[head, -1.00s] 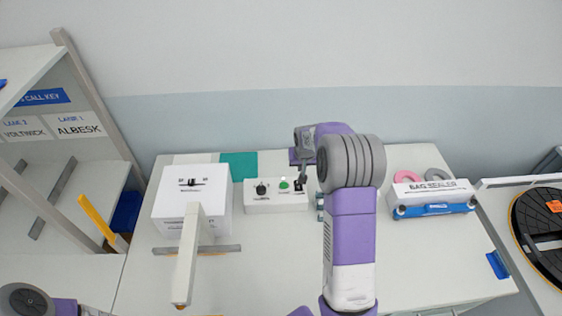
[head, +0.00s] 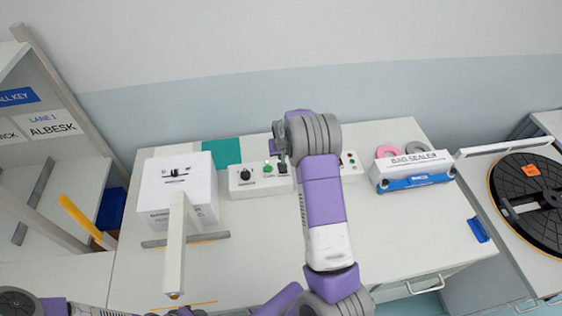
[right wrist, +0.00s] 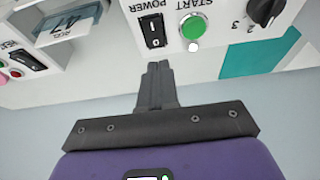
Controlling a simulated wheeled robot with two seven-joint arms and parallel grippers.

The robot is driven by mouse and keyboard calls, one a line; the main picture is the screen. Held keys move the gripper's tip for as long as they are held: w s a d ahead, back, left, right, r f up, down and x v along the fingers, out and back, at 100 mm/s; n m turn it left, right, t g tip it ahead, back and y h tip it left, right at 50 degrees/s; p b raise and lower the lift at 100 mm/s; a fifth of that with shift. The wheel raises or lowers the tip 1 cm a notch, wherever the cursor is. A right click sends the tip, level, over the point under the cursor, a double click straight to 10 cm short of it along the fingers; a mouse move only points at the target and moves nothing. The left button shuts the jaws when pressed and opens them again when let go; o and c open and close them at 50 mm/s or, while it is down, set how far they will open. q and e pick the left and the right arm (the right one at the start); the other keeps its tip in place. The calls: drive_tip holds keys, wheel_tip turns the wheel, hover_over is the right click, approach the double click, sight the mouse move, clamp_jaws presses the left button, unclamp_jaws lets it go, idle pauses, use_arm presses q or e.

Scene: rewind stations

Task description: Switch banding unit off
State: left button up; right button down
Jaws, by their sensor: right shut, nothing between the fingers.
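A low white control box (head: 240,191) stands at the back of the table in the head view. It carries a black knob (head: 245,174), a green START button (head: 268,169) and a black POWER rocker (head: 283,168). These show upside down in the right wrist view: rocker (right wrist: 154,30), green button (right wrist: 193,27), knob (right wrist: 264,10). The box's name is too small to read. My right gripper (right wrist: 158,66) is shut and empty, its tips just below the rocker in the right wrist view; contact is not clear. Which rocker side is pressed is unclear.
A white box with a slider (head: 178,185) and a post stands left. A bag sealer (head: 412,168) stands right. Another unit with a rocker (right wrist: 25,59) shows in the right wrist view. A black reel (head: 530,200) lies far right.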

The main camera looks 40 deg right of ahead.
drive_tip(key=x, duration=0.5)
drive_tip(key=shift+s+a+f, duration=0.15)
drive_tip(key=shift+s+f, duration=0.15)
drive_tip(key=shift+f, duration=0.1)
drive_tip(key=shift+w+f+b, duration=0.1)
drive_tip(key=shift+f+b, duration=0.2)
drive_tip(key=shift+b, duration=0.15)
drive_tip(key=shift+r, duration=0.1)
drive_tip(key=shift+s+a, duration=0.1)
drive_tip(key=shift+s, duration=0.2)
drive_tip(key=shift+s+a, duration=0.35)
drive_tip(key=shift+s, duration=0.25)
